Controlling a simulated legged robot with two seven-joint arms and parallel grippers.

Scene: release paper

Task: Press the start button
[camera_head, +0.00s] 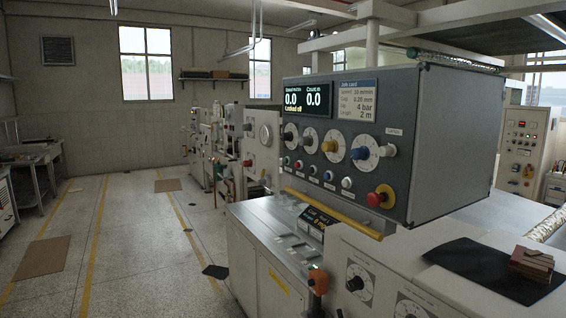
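A grey control box (441,150) on the machine faces left toward the aisle. Below its dials runs a row of small buttons (312,170) in different colours. Their labels are too small to read, so I cannot tell which one is the start button. A red mushroom button (381,196) on a yellow base sits at the panel's lower right. A dark display (306,99) at the panel's upper left reads 0.0 and 0.0. Neither of my grippers is in view.
A lower metal console (265,231) with an orange-red knob (318,281) stands below the box. A black sheet (480,268) and a brown block (531,262) lie at the right. The floor aisle (130,230) at the left is mostly open, with flat mats.

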